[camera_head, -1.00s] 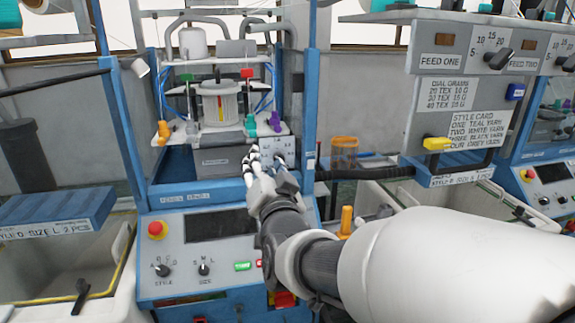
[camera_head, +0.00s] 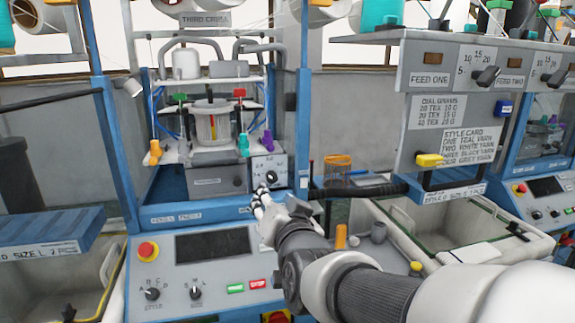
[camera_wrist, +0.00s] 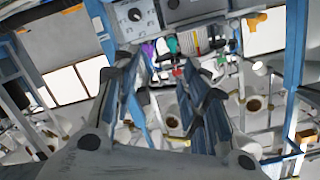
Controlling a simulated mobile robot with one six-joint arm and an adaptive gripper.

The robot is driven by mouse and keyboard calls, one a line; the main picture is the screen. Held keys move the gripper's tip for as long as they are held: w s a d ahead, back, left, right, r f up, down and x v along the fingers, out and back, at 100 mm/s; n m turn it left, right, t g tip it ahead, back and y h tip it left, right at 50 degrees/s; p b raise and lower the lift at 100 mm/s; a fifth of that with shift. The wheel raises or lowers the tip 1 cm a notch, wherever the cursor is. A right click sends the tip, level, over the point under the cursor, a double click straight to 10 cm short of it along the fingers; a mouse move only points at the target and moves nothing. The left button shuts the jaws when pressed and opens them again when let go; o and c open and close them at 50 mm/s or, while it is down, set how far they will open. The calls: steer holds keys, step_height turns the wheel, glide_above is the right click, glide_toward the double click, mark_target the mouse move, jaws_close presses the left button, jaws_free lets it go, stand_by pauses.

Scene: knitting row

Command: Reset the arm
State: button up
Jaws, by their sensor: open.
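My gripper (camera_head: 265,205) is at the end of my arm, in front of the blue-framed knitting machine (camera_head: 200,215), just below its small dial box. In the wrist view my gripper (camera_wrist: 165,75) shows two fingers spread apart with nothing between them. The machine's grey dial box (camera_wrist: 136,18) shows upside down at the top of the wrist view. My arm reaches in from the lower right of the head view and covers part of the front panel's right side.
The control panel has a red button (camera_head: 147,251), a dark screen (camera_head: 213,246) and knobs. A feed panel (camera_head: 455,75) with a style card (camera_head: 462,150) overhangs on the right. Pale bins (camera_head: 470,235) stand below it. Yarn cones (camera_head: 378,14) sit on the upper shelf.

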steer(key=s+d+f+n+g+h, duration=0.1)
steer(key=s+d+f+g, duration=0.2)
steer(key=s, duration=0.7)
steer(key=s+d+f+n+g+h, duration=0.1)
steer(key=s+d+f+g+h, duration=0.1)
steer(key=s+d+f+g, duration=0.2)
steer(key=s+d+f+g+h, duration=0.1)
steer(key=s+d+f+g, duration=0.3)
steer(key=s, duration=1.2)
steer(key=d+f, duration=0.3)
steer(key=d, duration=0.3)
steer(key=shift+s+d+f+n, duration=0.15)
steer(key=shift+d+f+n, duration=0.1)
steer(key=shift+n, duration=0.15)
steer(key=shift+r, duration=0.1)
